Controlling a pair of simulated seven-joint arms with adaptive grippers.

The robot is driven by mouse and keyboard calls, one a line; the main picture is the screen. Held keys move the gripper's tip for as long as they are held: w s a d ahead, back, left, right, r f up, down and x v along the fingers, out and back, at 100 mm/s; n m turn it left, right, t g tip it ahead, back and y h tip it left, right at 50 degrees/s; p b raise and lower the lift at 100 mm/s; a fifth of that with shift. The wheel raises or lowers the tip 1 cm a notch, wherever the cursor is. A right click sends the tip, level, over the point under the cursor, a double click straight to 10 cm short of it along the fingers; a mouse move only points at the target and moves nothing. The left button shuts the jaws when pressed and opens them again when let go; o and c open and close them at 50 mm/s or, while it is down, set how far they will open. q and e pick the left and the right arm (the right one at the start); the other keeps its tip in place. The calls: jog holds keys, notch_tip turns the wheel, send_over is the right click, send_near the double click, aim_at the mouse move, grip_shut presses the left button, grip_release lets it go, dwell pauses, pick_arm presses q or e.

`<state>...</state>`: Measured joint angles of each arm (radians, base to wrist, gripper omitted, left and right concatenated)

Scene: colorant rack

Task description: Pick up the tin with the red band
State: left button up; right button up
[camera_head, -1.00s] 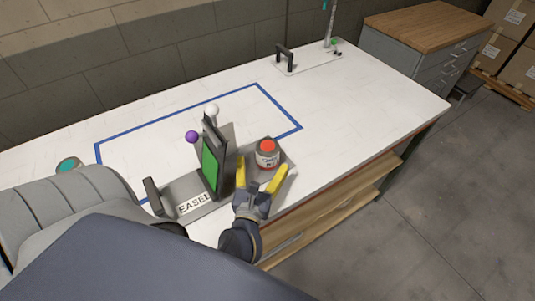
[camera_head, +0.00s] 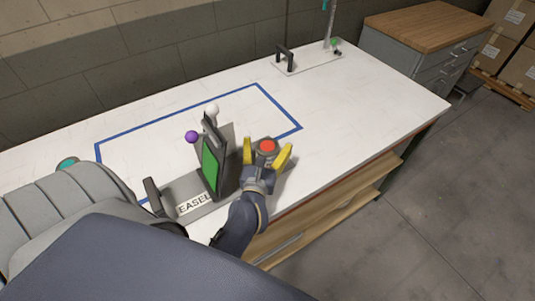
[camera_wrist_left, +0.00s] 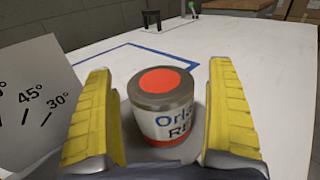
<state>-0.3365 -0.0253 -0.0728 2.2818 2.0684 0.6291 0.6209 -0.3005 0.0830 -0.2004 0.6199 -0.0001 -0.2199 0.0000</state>
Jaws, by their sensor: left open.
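In the left wrist view the fingers (camera_wrist_left: 160,110) flank the tin with a gap on each side. My right gripper is not in view.
The easel (camera_head: 185,191) with a green panel (camera_head: 210,163) stands close left of the gripper. Blue tape (camera_head: 175,118) outlines an area behind. The table's right side is clear.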

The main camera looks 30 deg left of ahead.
pick_arm(q)
jog(key=c, duration=1.2)
jog(key=shift+c, duration=0.8)
jog(key=shift+r, duration=0.1)
